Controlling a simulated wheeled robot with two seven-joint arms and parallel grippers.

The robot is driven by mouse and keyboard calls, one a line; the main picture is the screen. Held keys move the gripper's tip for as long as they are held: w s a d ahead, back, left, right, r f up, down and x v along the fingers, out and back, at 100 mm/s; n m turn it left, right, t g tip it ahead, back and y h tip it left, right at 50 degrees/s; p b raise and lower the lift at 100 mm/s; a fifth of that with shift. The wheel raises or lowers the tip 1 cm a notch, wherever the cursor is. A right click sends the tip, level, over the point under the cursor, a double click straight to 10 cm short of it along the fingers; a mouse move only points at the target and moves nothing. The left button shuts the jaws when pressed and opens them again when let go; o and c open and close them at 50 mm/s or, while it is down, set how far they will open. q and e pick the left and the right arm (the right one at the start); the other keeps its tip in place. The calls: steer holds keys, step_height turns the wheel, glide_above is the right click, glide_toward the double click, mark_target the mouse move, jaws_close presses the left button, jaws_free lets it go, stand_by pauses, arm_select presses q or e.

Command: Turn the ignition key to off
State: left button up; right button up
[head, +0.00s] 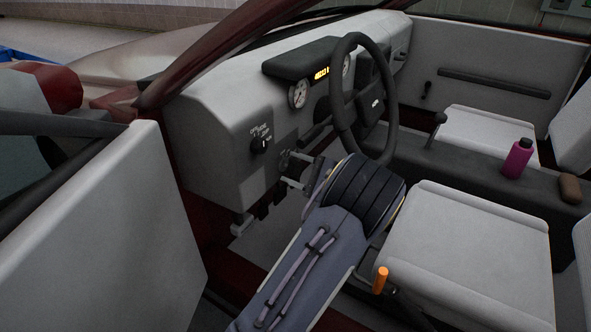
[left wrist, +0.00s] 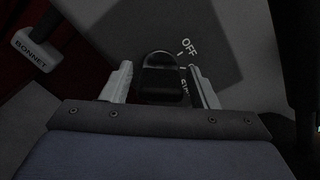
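In the left wrist view, the ignition key (left wrist: 162,78) is a black rounded grip on the dark panel. White "OFF" lettering (left wrist: 189,47) stands at its upper right, and a second label beside it is partly hidden. My left gripper (left wrist: 162,88) is open, with one light finger on each side of the key. A narrow gap shows at the left finger; the right finger is close to the key, and contact cannot be told. In the head view my left gripper (head: 288,170) is below the steering column, at the dash; the key there is small and mostly hidden. My right gripper is out of view.
A black rotary knob (head: 260,145) is left of my gripper on the dash. The steering wheel (head: 351,100) is at its upper right. A "BONNET" handle (left wrist: 38,50) is at the wrist view's left. The seat (head: 465,245) and orange-tipped lever (head: 380,280) are right of my arm.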

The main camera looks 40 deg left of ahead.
arm_select(q)
steer(key=c, duration=0.8)
steer(key=shift+n, duration=0.3)
steer(key=n+b, duration=0.1)
steer(key=n, duration=0.2)
steer(key=shift+f+b, duration=0.15)
steer(key=shift+b, duration=0.2)
steer(key=shift+n+b, duration=1.05)
steer(key=shift+n, duration=1.15)
steer(key=o, duration=1)
